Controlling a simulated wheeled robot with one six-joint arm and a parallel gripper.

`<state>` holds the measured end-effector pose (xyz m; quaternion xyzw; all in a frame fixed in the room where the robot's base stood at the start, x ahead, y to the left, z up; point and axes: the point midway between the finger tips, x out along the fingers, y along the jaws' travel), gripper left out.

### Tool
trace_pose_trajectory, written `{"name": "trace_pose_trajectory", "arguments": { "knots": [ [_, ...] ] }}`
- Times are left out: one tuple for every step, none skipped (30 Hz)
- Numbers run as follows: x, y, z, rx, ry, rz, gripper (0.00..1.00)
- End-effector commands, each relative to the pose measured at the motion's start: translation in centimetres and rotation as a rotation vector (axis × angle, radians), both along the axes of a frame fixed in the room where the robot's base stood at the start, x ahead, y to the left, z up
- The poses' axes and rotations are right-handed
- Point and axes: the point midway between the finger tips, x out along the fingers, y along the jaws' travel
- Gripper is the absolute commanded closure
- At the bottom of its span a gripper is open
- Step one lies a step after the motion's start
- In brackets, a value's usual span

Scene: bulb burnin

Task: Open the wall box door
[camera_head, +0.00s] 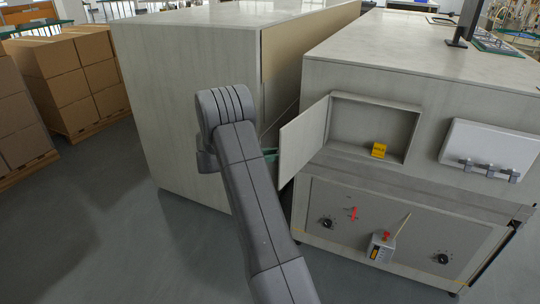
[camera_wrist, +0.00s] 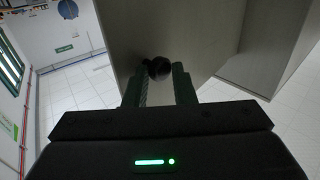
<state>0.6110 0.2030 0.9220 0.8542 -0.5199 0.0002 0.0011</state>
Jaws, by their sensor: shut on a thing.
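The wall box (camera_head: 372,128) is a shallow recess in the front of the grey cabinet. Its pale door (camera_head: 303,140) stands swung out to the left, so the inside shows. A yellow block (camera_head: 379,150) sits on the recess floor. My gripper (camera_head: 270,154) is at the outer side of the door, mostly hidden by my arm in the head view. In the wrist view, my gripper (camera_wrist: 159,80) has its two fingers closed on a dark round knob (camera_wrist: 159,67) on the door face (camera_wrist: 165,35).
A large pale cabinet (camera_head: 180,100) stands left of the door, close to my arm. A white panel with hooks (camera_head: 490,148) is right of the box. A control panel (camera_head: 400,235) with knobs and red handles lies below. Stacked cartons (camera_head: 75,80) stand far left.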

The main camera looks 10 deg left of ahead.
Motion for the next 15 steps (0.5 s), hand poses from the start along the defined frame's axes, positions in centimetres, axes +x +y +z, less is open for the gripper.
{"name": "trace_pose_trajectory", "arguments": {
  "knots": [
    [1.0,-0.55,0.55,0.001,-0.017,0.009,1.0],
    [1.0,-0.55,0.55,0.001,-0.017,0.009,1.0],
    [1.0,-0.55,0.56,0.001,-0.017,0.009,1.0],
    [1.0,-0.55,0.56,0.001,-0.017,0.009,1.0],
    [1.0,-0.55,0.56,0.001,-0.017,0.009,1.0],
    [1.0,-0.55,0.56,0.001,-0.017,0.009,1.0],
    [1.0,-0.55,0.57,0.001,-0.017,0.009,1.0],
    [1.0,-0.55,0.57,0.001,-0.017,0.009,0.73],
    [1.0,-0.54,0.59,0.001,-0.019,0.01,0.65],
    [1.0,-0.54,0.59,0.001,-0.019,0.01,0.59],
    [1.01,-0.55,0.59,0.0,-0.018,0.01,0.54],
    [1.0,-0.55,0.57,0.0,-0.018,0.01,0.53],
    [0.99,-0.54,0.56,0.0,-0.018,0.01,0.53],
    [0.99,-0.54,0.56,0.0,-0.018,0.01,0.54],
    [0.99,-0.54,0.55,0.0,-0.018,0.01,0.54]
  ]
}}
